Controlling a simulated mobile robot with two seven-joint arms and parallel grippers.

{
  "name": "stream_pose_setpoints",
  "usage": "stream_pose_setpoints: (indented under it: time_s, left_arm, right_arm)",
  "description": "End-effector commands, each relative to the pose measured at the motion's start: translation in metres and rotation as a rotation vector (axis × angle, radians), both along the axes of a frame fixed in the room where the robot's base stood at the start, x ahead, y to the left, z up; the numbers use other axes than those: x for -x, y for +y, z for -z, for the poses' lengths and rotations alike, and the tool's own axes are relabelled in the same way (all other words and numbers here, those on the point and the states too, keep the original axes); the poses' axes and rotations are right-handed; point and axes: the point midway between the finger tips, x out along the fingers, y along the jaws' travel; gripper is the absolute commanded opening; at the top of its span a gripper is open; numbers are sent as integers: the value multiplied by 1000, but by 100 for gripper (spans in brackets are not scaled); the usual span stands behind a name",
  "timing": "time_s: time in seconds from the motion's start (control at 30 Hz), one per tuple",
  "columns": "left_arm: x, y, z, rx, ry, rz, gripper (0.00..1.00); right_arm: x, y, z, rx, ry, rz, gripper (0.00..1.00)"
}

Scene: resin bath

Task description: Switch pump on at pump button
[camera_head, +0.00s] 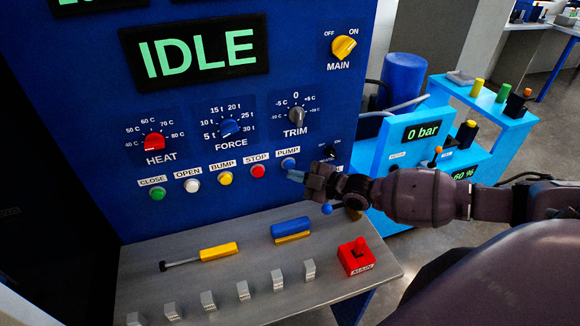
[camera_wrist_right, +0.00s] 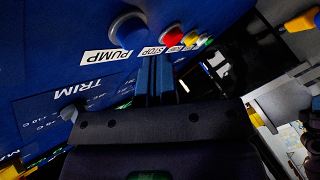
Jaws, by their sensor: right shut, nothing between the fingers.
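The blue pump button (camera_head: 288,163) sits under the PUMP label at the right end of the button row on the blue panel. My right gripper (camera_head: 296,175) is shut and empty, with its fingertips just below and right of the button. In the right wrist view the button (camera_wrist_right: 128,30) shows large, above and left of the closed fingers (camera_wrist_right: 154,70). I cannot tell whether the fingertips touch the panel. My left gripper is not in view.
The red stop button (camera_head: 258,171) is left of the pump button. The display (camera_head: 195,52) reads IDLE. A grey shelf (camera_head: 200,235) below holds a yellow-handled tool (camera_head: 218,251), a blue-and-yellow block (camera_head: 290,228) and a red switch box (camera_head: 356,258). A side unit's display (camera_head: 422,132) reads 0 bar.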

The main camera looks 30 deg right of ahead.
Motion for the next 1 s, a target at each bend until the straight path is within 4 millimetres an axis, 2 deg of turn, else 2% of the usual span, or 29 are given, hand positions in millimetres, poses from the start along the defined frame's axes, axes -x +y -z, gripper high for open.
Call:
stream_pose_setpoints:
  time_s: [0.33,1.0]
  left_arm:
    - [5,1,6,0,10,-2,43]
    - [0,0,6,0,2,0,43]
  right_arm:
    - [-8,-2,0,0,0,0,0]
    - [-11,-3,0,1,-1,0,0]
